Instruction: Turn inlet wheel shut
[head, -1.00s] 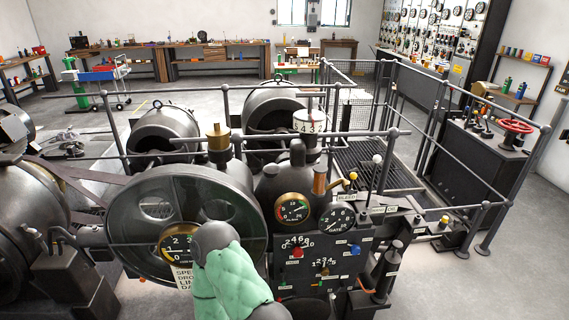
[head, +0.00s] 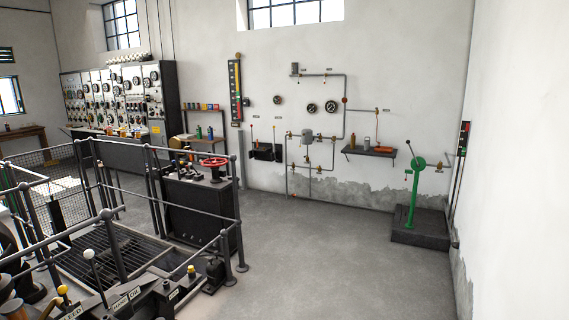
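A red handwheel (head: 214,163) sits on top of a dark metal cabinet (head: 197,211), left of the middle in the head view. I cannot tell whether it is the inlet wheel, as no label on it is readable. The cabinet stands just outside the railing at its right end. Neither of my grippers shows in the head view now.
Grey railings (head: 120,190) enclose a floor grating (head: 110,250) at the left. Open concrete floor (head: 320,255) lies right of the cabinet. A green hand pump (head: 414,195) stands on a dark block at the right wall. Pipes and gauges (head: 331,107) line the back wall.

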